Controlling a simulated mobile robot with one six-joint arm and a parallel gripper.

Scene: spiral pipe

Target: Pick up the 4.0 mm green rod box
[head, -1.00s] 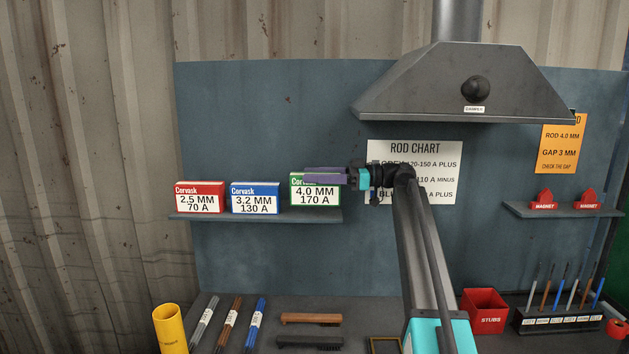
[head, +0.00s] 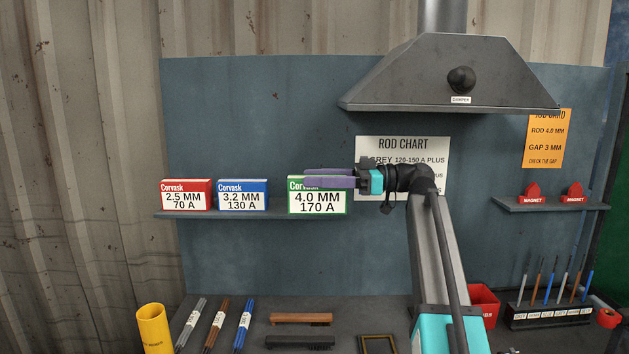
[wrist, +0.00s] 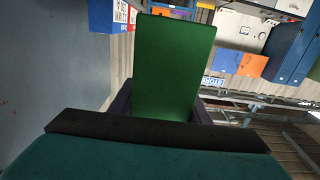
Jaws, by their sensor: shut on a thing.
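The green rod box (head: 318,203), labelled 4.0 MM 170 A, is upright at the right end of the wall shelf's span. It looks larger and nearer than the other boxes. My gripper (head: 322,178) reaches in from the right with its purple fingers across the upper part of the box, and is shut on it. In the wrist view the green box (wrist: 175,65) stands between the two dark fingers. I cannot clearly tell whether its base is off the shelf, though it hides the shelf's right end.
A red 2.5 MM box (head: 187,195) and a blue 3.2 MM box (head: 243,195) stand on the shelf (head: 235,215) to the left. A rod chart (head: 402,150) hangs behind my arm. A fume hood (head: 450,75) is above. Rods and brushes lie on the bench (head: 265,310) below.

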